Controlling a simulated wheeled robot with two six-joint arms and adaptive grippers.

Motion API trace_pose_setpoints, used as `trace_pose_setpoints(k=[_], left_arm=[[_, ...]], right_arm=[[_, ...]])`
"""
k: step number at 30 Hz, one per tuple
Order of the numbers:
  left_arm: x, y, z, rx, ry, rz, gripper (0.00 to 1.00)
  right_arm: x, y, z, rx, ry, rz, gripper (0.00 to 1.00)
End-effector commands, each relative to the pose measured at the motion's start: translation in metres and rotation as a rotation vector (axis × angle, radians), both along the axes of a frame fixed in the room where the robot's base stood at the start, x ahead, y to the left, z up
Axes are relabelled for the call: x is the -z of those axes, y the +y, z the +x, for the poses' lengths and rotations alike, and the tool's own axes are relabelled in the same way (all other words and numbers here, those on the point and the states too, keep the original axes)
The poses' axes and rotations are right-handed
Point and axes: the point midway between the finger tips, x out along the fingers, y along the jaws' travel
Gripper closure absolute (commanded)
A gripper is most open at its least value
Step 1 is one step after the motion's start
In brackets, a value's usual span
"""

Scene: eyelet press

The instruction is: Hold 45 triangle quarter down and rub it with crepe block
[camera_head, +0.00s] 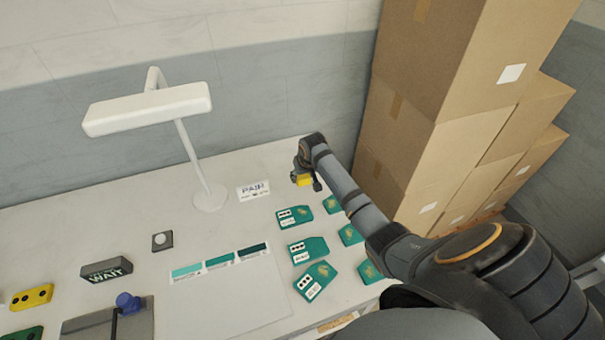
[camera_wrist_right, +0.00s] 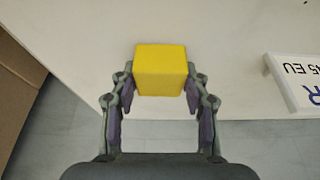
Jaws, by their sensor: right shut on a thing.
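My right gripper (camera_head: 307,174) is shut on a yellow block (camera_head: 304,181), presumably the crepe block, above the back right of the table. In the right wrist view the yellow block (camera_wrist_right: 161,70) sits between both fingertips, near the table edge. Several green quarter pieces lie in two columns below it: one at the upper left (camera_head: 306,214), one in the middle left (camera_head: 316,244), one at the lower left (camera_head: 325,272). They carry white labels too small to read, so I cannot tell which is the 45 triangle quarter. The block touches none of them. My left gripper is not in view.
A sign reading PAIR (camera_head: 253,195) stands near a white lamp (camera_head: 208,197). A pale mat (camera_head: 225,298) with teal swatches lies mid-table. A WAIT box (camera_head: 106,272), a blue-knobbed lever (camera_head: 127,300) and a yellow piece (camera_head: 32,297) are left. Cardboard boxes (camera_head: 410,130) rise close behind my right arm.

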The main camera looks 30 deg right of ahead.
Motion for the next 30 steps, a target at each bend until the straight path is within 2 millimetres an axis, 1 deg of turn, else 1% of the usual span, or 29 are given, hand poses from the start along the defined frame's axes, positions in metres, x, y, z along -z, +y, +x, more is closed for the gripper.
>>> trace_pose_setpoints(k=[6, 7, 11, 12, 20, 23, 25, 26, 27, 28, 30], left_arm=[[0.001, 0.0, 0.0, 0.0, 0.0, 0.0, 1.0], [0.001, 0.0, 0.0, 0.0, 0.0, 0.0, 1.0], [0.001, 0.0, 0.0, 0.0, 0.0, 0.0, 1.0], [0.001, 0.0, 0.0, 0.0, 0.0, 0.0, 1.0], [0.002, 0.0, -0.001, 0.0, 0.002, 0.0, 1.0], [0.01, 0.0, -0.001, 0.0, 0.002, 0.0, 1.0], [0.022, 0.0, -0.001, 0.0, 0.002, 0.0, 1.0], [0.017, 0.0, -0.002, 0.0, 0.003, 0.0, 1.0], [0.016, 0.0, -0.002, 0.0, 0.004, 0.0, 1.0], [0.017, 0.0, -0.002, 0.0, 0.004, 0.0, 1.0], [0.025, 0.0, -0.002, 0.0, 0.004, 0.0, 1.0]], right_arm=[[0.005, 0.0, 0.0, 0.0, 0.001, 0.0, 0.83], [0.005, 0.0, 0.0, 0.0, 0.001, 0.0, 0.51], [0.005, 0.0, 0.0, 0.0, 0.001, 0.0, 0.33], [0.004, 0.0, 0.0, 0.0, 0.001, 0.0, 0.31], [0.004, 0.0, 0.0, 0.0, 0.0, 0.0, 0.31], [0.007, 0.0, 0.0, 0.0, -0.002, 0.0, 0.31], [0.011, -0.001, 0.0, 0.0, -0.002, 0.0, 0.31], [-0.002, 0.0, -0.001, -0.001, -0.006, -0.002, 0.31], [-0.012, 0.001, -0.005, -0.002, -0.006, -0.002, 0.31], [-0.019, 0.001, -0.008, -0.001, -0.004, -0.003, 0.31], [-0.034, 0.002, -0.015, -0.002, -0.006, -0.004, 0.31]])
